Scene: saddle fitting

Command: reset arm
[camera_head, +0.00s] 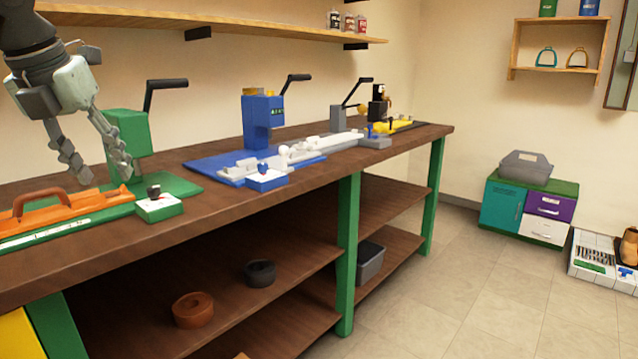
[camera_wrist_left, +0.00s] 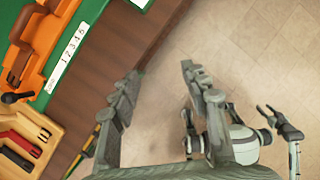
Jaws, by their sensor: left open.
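My left gripper (camera_head: 104,178) hangs above the left part of the workbench (camera_head: 225,215), fingers pointing down and spread, with nothing between them. Below it lies an orange tool with a handle (camera_head: 75,208) on a green base. In the left wrist view, the open fingers of the left gripper (camera_wrist_left: 158,76) reach over the bench edge, with floor tiles behind. Part of another grey and white arm, likely my right, shows at the right of that view, with a small forked end (camera_wrist_left: 280,118); its jaw state is unclear.
A green lever press (camera_head: 130,135) stands close to the left gripper, and a blue press (camera_head: 262,120) stands further along. A shelf (camera_head: 220,22) runs above the bench. A wooden tray (camera_wrist_left: 30,125) lies on the bench.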

